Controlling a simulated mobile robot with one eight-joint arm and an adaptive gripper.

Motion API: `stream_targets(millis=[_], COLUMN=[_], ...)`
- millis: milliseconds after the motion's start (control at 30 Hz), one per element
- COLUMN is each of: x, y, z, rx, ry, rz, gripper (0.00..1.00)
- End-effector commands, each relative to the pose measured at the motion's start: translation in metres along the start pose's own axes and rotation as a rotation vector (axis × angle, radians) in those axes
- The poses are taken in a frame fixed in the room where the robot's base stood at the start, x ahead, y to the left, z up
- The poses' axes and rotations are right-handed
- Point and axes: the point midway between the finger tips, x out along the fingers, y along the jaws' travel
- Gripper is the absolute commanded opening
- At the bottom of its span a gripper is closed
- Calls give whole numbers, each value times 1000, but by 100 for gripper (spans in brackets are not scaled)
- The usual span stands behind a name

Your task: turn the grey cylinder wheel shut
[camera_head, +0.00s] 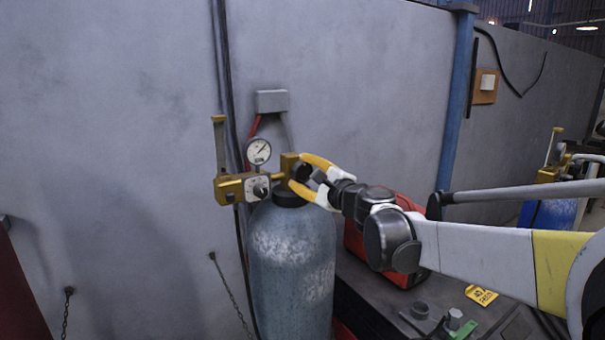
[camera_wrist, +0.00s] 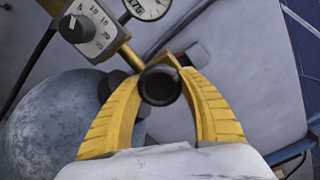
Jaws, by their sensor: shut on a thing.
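The grey cylinder (camera_head: 292,255) stands upright against the wall, with a brass valve (camera_head: 289,163) on top. Its dark round wheel (camera_head: 303,174) faces right, towards my arm. In the wrist view the wheel (camera_wrist: 160,86) is seen end-on. My gripper (camera_head: 298,171) comes in from the right, level with the valve. Its two yellow fingers (camera_wrist: 163,80) are shut on the wheel, one on each side. I cannot tell from these frames how far the wheel is turned.
A brass regulator (camera_head: 230,188) with a dial and a round gauge (camera_head: 258,151) sits left of the valve, close to my fingers. A red case (camera_head: 359,245) and small parts lie on a dark bench (camera_head: 385,313) below my arm. The wall is close behind.

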Motion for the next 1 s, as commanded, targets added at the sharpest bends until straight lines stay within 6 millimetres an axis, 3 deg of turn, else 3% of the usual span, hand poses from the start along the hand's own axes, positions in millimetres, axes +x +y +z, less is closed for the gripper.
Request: stream_targets(millis=[133, 167, 200, 233, 633, 1000], x=[0, 0, 0, 0, -9, -87], y=[-1, -1, -1, 0, 0, -1], z=[0, 0, 0, 0, 0, 0], rx=[2, 2, 2, 2, 0, 0], ry=[0, 0, 0, 0, 0, 2], rz=[-1, -1, -1, -1, 0, -1], gripper=[17, 56, 69, 72, 72, 72])
